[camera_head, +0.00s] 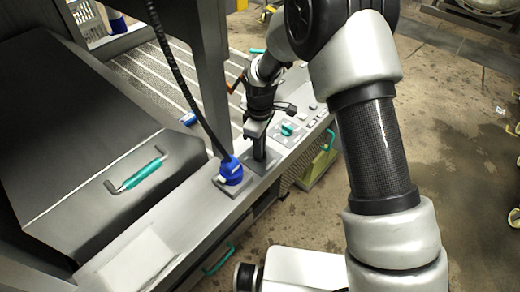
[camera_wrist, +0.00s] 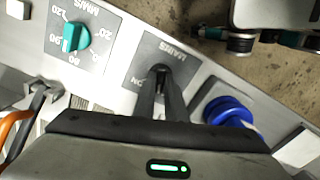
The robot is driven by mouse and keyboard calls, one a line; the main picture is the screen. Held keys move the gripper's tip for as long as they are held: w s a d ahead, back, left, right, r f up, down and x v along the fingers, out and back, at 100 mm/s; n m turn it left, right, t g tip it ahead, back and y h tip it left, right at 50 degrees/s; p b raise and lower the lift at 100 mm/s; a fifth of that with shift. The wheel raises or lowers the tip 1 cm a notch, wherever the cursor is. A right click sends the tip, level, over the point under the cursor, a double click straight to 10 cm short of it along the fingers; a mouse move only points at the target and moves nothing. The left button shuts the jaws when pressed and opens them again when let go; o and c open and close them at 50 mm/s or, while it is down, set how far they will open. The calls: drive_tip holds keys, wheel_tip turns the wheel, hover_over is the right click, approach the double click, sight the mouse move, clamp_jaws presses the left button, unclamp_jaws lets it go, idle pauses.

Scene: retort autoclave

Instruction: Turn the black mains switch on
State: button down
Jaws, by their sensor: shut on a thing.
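The black mains switch (camera_wrist: 160,71) sits on a dark grey plate (camera_wrist: 183,62) marked "MAINS" and "ON" in the wrist view. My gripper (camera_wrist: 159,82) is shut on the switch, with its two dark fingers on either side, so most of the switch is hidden. In the head view my gripper (camera_head: 261,157) points down at the same plate (camera_head: 268,167) on the narrow metal panel. Which way the switch is set cannot be told.
A teal dial (camera_wrist: 76,37) marked in minutes sits beside the switch plate. On the other side is a blue plug (camera_wrist: 228,111) with a black cable (camera_head: 180,85) rising from it. A sloped dark cover (camera_head: 75,130) with a teal handle (camera_head: 140,174) stands to the left.

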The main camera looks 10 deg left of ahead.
drive_tip(key=m+b, duration=0.1)
drive_tip(key=m, duration=0.5)
drive_tip(key=shift+b, duration=0.35)
drive_tip(key=m, duration=0.6)
drive_tip(key=shift+m+b, duration=0.3)
drive_tip(key=shift+b, duration=0.05)
drive_tip(key=c, duration=1.8)
unclamp_jaws()
drive_tip(key=shift+r, duration=0.1)
wheel_tip(320, 180, up, 17)
drive_tip(key=p, duration=0.1)
drive_tip(key=shift+r, duration=0.15)
